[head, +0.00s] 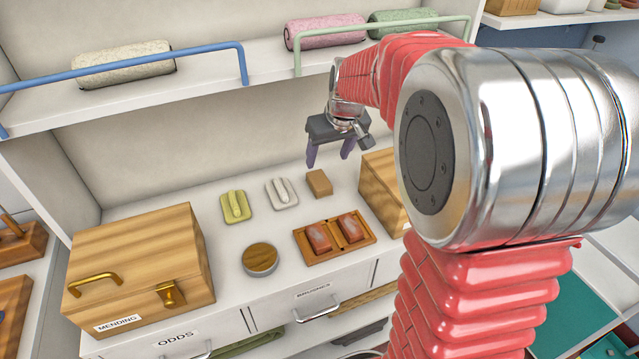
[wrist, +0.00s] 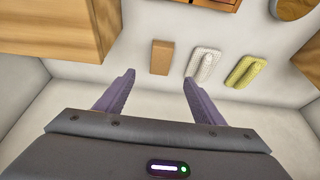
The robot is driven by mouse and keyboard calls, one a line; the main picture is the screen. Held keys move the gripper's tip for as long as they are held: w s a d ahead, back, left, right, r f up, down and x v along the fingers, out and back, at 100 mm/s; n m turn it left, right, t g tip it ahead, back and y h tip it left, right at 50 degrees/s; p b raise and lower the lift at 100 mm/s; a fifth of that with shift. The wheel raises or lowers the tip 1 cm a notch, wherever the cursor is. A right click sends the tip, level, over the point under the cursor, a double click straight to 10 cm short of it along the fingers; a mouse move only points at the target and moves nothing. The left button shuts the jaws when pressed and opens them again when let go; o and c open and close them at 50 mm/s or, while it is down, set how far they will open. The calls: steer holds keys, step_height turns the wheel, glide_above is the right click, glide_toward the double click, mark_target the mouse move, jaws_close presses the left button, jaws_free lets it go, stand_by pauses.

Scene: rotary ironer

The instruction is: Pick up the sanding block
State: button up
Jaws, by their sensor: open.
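The sanding block appears to be the small plain tan block (head: 319,183) on the white counter, right of the white handled piece; it also shows in the wrist view (wrist: 161,57). My gripper (head: 330,158) is open and empty, with its two purple fingers pointing down. It hangs above the counter near the back wall, above and slightly right of the block in the head view. In the wrist view the block lies just beyond the gap between the fingertips (wrist: 158,76), and nothing covers it. The fingers appear apart from it.
White (head: 282,193) and yellow-green (head: 235,206) handled pieces lie left of the block. A tray (head: 357,247) with two reddish pieces and a round wood-topped item (head: 259,259) lie in front. Wooden boxes stand left (head: 140,255) and right (head: 384,190). A shelf (head: 215,70) with rails hangs above.

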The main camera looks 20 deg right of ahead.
glide_above(320, 180)
steer(key=s, duration=0.3)
steer(key=f, duration=0.6)
steer(key=shift+w+f, duration=0.2)
steer(key=shift+f, duration=0.1)
steer(key=shift+f, duration=0.1)
steer(key=shift+x, duration=2.55)
steer(key=shift+a, duration=0.1)
steer(key=shift+c, duration=0.2)
steer(key=c, duration=1.1)
